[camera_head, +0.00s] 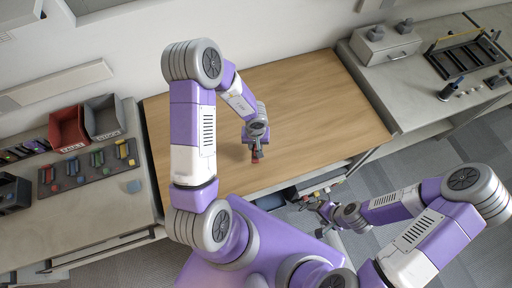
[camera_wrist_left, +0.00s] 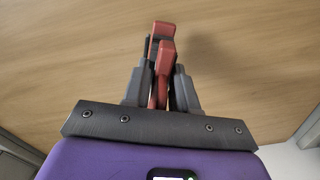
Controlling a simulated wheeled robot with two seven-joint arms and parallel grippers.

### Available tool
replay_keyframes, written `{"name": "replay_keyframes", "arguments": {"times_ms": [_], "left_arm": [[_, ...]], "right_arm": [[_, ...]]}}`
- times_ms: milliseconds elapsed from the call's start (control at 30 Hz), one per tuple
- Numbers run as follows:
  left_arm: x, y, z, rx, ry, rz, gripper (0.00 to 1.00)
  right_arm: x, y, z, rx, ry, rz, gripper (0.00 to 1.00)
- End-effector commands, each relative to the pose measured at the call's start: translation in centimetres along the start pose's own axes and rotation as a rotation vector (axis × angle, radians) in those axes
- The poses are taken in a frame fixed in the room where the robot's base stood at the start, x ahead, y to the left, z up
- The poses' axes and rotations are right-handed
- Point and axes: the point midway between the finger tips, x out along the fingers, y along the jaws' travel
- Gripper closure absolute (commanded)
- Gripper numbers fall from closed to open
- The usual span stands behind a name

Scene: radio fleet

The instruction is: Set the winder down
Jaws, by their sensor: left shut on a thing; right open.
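The winder (camera_wrist_left: 164,58) is a red piece with a dark part at its side, seen in the left wrist view. My left gripper (camera_wrist_left: 161,88) is shut on it, with a dark finger on each side. In the head view my left gripper (camera_head: 256,150) is over the wooden table top (camera_head: 310,110), and the winder (camera_head: 257,156) shows as a small dark and red shape at its tip. I cannot tell whether the winder touches the wood. My right gripper (camera_head: 318,206) is open and empty, beyond the table's front edge.
The table top around the left gripper is bare. On the left counter are a red bin (camera_head: 68,128), a grey bin (camera_head: 104,117) and a dark board (camera_head: 88,167) with several coloured pieces. On the right counter are a white box (camera_head: 386,45) and a dark rack (camera_head: 466,55).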

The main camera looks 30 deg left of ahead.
Motion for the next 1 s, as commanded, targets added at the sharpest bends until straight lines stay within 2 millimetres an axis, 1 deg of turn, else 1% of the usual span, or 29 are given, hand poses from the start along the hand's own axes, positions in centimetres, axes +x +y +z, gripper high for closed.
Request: {"name": "replay_keyframes", "arguments": {"times_ms": [33, 100, 167, 400, 533, 567, 700, 1000], "left_arm": [[1.2, 0.1, 0.1, 0.004, -0.002, -0.001, 1.0], [2.3, 0.1, 0.1, 0.003, -0.001, -0.001, 1.0], [2.8, 0.1, 0.1, 0.003, -0.001, -0.001, 1.0], [2.6, 0.0, 0.0, 0.002, 0.0, 0.0, 1.0], [3.0, 0.0, 0.1, 0.002, -0.001, -0.001, 1.0], [3.0, 0.0, 0.1, 0.001, -0.001, -0.001, 0.7], [2.9, 0.0, 0.0, 0.001, -0.001, -0.001, 0.48], [2.9, 0.0, 0.0, 0.001, 0.0, 0.0, 0.47]], "right_arm": [[0.7, 0.3, -0.1, 0.0, 0.0, 0.0, 0.34], [1.3, 0.5, -0.1, 0.0, 0.0, 0.0, 0.34], [1.5, 0.6, -0.1, 0.0, 0.0, 0.0, 0.34], [1.3, 0.5, -0.1, 0.0, 0.0, 0.0, 0.34], [1.3, 0.5, -0.1, 0.0, 0.0, 0.0, 0.34], [1.3, 0.5, -0.1, 0.0, 0.0, 0.0, 0.34], [1.3, 0.5, -0.1, 0.0, 0.0, 0.0, 0.34], [1.3, 0.5, -0.1, 0.0, 0.0, 0.0, 0.34]]}}
